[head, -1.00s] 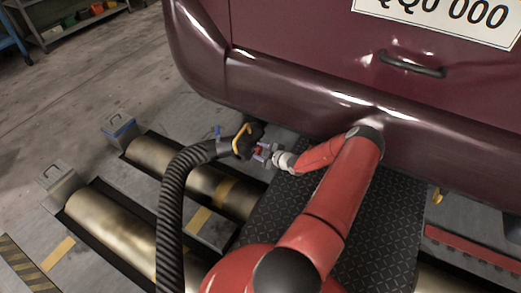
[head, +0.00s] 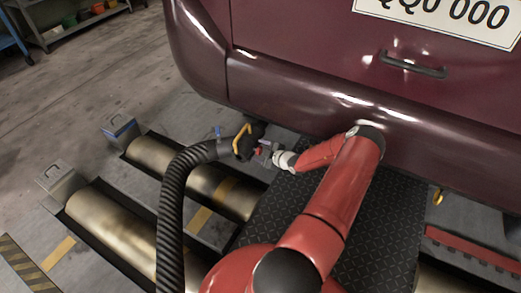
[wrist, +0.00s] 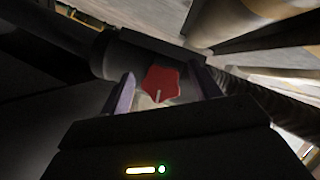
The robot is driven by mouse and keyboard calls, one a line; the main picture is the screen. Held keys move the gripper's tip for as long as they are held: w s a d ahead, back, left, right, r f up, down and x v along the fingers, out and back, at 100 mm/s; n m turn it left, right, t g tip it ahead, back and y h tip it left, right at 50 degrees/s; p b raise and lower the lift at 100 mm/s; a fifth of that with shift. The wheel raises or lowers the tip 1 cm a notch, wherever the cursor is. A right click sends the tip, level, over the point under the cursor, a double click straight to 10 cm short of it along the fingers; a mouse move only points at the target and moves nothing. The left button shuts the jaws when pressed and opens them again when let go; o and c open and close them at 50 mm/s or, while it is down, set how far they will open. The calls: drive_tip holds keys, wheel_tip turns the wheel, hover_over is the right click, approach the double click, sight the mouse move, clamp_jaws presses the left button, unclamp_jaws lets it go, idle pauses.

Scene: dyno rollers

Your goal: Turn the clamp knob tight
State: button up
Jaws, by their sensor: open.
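The clamp knob is red and star-shaped with a pale line on its face. In the wrist view the knob (wrist: 161,84) sits between the two fingers of my gripper (wrist: 160,90), which are apart, with a gap on each side. In the head view the knob (head: 257,152) is a small red spot at the end of the black hose (head: 172,200), and my gripper (head: 266,154) is right beside it. The hose end meets the dark tailpipe area under the bumper, beside a yellow handle (head: 241,139). The clamp band itself is too dark to make out.
The maroon vehicle's bumper (head: 330,105) hangs just above my arm. Metal rollers (head: 110,235) lie in the floor to the left, and a black tread plate (head: 385,225) is under my arm. Open floor (head: 70,95) lies at the upper left.

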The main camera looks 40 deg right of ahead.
drive_tip(key=shift+s, duration=0.1)
drive_tip(key=v, duration=0.7)
drive_tip(key=shift+s+r, duration=0.25)
